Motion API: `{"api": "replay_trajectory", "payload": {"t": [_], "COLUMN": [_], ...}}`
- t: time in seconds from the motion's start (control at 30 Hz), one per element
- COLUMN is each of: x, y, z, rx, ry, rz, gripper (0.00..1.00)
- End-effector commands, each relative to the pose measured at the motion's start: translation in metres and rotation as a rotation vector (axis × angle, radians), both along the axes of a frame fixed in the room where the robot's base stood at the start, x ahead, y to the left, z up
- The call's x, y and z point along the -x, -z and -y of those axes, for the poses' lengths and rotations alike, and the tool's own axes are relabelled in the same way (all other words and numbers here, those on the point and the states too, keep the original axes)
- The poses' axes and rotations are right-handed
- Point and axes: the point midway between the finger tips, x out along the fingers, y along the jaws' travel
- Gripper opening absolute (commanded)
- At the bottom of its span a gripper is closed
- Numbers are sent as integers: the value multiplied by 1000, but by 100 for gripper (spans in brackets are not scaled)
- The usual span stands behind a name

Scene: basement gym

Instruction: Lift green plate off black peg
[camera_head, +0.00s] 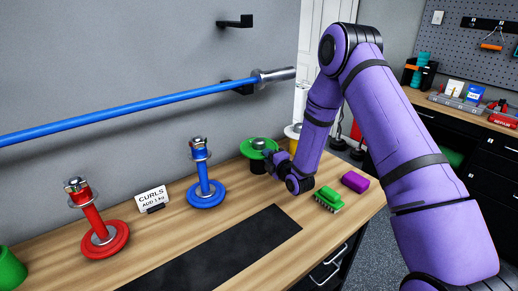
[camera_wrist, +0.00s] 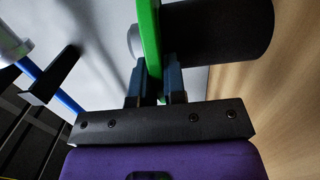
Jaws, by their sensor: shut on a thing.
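The green plate (camera_head: 247,149) sits at the black peg (camera_head: 257,166) near the back of the bench, seen from my body camera. In the wrist view the green plate (camera_wrist: 149,40) shows edge-on between my two fingers. My gripper (camera_wrist: 156,82) is shut on the plate's rim. The wide black peg (camera_wrist: 225,38) extends from one side of the plate, and a grey round end (camera_wrist: 132,40) shows on the other side. In the head view my gripper (camera_head: 274,160) reaches the plate from the right. Whether the plate touches the peg's base is hidden.
A blue stand with a plate (camera_head: 206,194) and a red one (camera_head: 103,240) stand to the left. A blue bar (camera_head: 130,110) runs along the wall. A black mat (camera_head: 215,250) lies in front.

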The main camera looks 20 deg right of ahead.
Motion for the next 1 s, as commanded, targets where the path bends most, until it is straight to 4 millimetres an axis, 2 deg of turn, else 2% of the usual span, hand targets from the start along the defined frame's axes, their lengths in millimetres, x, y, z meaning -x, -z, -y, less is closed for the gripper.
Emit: {"api": "replay_trajectory", "payload": {"t": [0.8, 1.0], "x": [0, -1], "y": [-1, -12], "z": [0, 0], "rx": [0, 1], "ry": [0, 0], "rz": [2, 6], "gripper": [0, 0]}}
